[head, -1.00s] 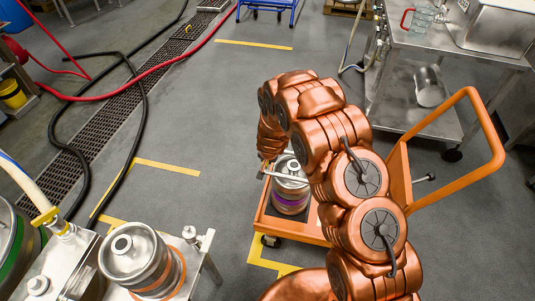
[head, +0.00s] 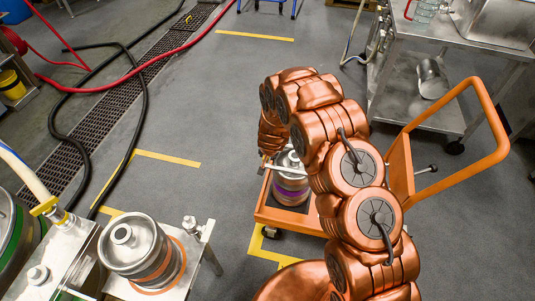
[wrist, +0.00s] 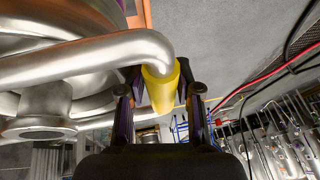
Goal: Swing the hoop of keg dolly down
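The orange keg dolly (head: 262,215) stands on the floor at centre right, with a steel keg with a purple band (head: 291,190) on it. The hoop (head: 281,168) shows as a silver bar above the keg, partly hidden by my arm. In the wrist view the hoop (wrist: 85,58) is a bent steel tube ending in a yellow grip (wrist: 161,90). My gripper (wrist: 161,80) has one finger on each side of the yellow grip, and both pads appear to touch it. In the head view my gripper (head: 267,160) is mostly hidden behind my wrist.
The dolly's orange push handle (head: 495,135) rises at right, near a steel table (head: 450,62). A steel bench (head: 185,262) with another keg (head: 135,247) stands at lower left. Hoses (head: 140,95) lie on the floor at left. The floor between is clear.

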